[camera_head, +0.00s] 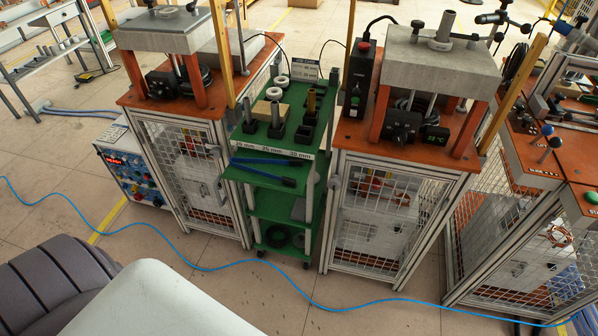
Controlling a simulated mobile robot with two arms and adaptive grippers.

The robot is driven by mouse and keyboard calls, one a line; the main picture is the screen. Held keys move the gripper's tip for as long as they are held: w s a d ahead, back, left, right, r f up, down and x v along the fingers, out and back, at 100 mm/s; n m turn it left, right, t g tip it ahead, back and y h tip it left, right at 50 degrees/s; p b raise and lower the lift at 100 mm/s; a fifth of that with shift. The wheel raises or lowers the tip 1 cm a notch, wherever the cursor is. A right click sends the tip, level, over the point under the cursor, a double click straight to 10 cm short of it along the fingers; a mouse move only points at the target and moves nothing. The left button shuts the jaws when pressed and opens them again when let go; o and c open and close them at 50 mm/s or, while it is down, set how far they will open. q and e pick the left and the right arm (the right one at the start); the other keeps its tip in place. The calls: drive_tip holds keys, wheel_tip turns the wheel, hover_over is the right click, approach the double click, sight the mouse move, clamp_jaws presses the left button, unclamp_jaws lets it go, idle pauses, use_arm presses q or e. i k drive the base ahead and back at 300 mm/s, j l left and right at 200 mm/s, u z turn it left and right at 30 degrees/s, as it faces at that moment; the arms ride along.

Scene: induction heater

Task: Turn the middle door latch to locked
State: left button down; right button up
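The middle cabinet has a wire-mesh door (378,222) in an aluminium frame, under an orange top. A small grey latch-like part (335,184) sits at the upper left of this door frame. It is too small to tell which way it is turned. The door looks closed. A similar grey part (213,150) is on the upper right of the left cabinet's mesh door (185,165). Neither of my grippers shows in the head view.
A green cart (270,204) with tools stands between the left and middle cabinets. Another mesh cabinet (505,235) stands at the right. A blue hose (225,266) crosses the floor in front. The floor before the middle cabinet is otherwise mostly clear.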

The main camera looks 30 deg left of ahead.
sight(334, 184)
drive_tip(key=u, duration=0.65)
